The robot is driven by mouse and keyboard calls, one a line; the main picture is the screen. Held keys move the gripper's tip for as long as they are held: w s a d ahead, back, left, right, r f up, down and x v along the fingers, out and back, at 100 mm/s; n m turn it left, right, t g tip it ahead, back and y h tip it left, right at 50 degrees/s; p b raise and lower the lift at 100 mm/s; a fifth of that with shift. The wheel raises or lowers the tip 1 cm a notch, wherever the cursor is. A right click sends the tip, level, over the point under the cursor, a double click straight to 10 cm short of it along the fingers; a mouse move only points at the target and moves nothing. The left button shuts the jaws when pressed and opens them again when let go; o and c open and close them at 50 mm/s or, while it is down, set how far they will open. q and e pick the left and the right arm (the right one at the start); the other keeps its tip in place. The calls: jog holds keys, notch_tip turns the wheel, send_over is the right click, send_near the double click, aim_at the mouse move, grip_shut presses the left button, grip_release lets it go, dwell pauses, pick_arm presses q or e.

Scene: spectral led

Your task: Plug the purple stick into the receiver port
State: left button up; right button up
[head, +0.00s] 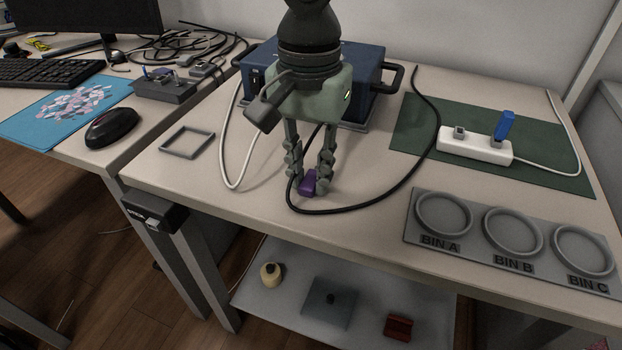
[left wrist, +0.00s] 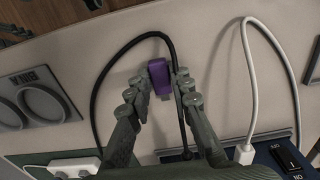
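The purple stick (head: 308,183) lies on the table near its front edge, by the black cable. My left gripper (head: 309,186) points down over it with one finger on each side. In the left wrist view the purple stick (left wrist: 160,77) lies between the fingertips of the left gripper (left wrist: 161,86), with a gap visible beside it; the fingers look open. A white block with ports (head: 474,147), likely the receiver, sits on a green mat. A blue stick (head: 504,126) stands upright in its right part; a small grey port (head: 459,133) shows at its left. My right gripper is not in view.
A blue box (head: 355,80) with handles stands behind my left gripper. The black cable (head: 405,184) loops around the stick's area. A grey tray with three bins (head: 478,208) is at the front right. A square grey frame (head: 187,142) lies at the left.

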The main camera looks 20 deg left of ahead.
aim_at(311, 180)
pick_arm(q)
jog(key=shift+c, duration=1.4)
jog(key=shift+r, duration=0.6)
notch_tip(311, 180, up, 3)
jog(key=shift+f, duration=0.1)
jog(key=s+a+r, duration=0.6)
jog(key=a+r, duration=0.1)
jog(key=a, duration=0.3)
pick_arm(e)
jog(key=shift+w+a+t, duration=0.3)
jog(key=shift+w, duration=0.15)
pick_arm(q)
jog(key=shift+w, duration=0.1)
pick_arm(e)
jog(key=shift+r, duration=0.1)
